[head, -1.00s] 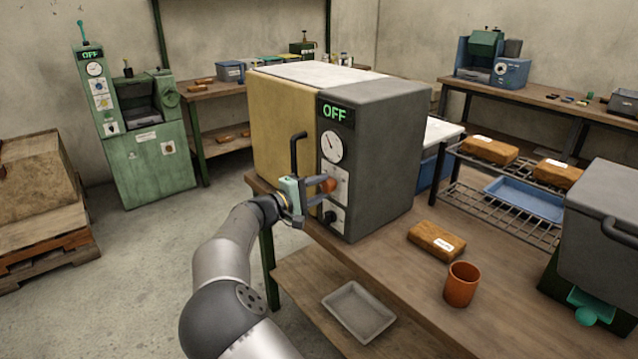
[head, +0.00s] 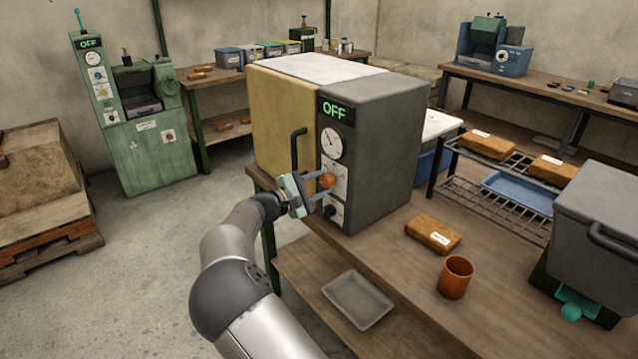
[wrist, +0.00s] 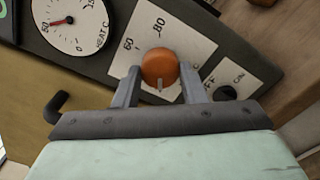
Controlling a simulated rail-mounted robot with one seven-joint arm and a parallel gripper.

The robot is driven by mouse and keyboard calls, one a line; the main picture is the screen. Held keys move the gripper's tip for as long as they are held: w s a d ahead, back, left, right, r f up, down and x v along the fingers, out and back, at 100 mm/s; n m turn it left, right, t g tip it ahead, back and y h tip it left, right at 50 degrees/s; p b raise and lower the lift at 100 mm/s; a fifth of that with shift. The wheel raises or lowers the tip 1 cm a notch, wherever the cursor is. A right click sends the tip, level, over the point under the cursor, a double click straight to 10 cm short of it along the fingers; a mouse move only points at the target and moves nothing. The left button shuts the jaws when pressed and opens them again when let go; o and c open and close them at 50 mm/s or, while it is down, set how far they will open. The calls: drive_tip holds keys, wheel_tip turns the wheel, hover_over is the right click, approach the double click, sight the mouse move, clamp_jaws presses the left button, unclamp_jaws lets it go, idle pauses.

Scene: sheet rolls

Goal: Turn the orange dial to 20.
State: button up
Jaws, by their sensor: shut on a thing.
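The orange dial (head: 327,181) is on the dark front panel of the oven-like machine (head: 380,150), below a round gauge. In the wrist view the dial (wrist: 160,66) sits between my two fingers, with a pale pointer mark on the side facing my palm. The numbers 60 and 80 show on the white plate (wrist: 150,35) around it; I cannot read 20. My gripper (wrist: 158,78) is shut on the dial and tilted relative to the panel. The display (head: 336,110) reads OFF.
A black door handle (head: 296,150) stands out just left of the panel. A small black knob (head: 329,211) is below the dial. An orange-brown block (head: 433,236) and an orange cup (head: 456,277) are on the table to the right.

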drive_tip(key=o, duration=1)
drive_tip(key=b+v, duration=0.1)
drive_tip(key=v, duration=1.6)
drive_tip(key=shift+s+a+r+b, duration=0.1)
drive_tip(key=shift+s+a+b, duration=0.05)
drive_tip(key=shift+a+b, duration=0.15)
drive_tip(key=shift+d, duration=0.1)
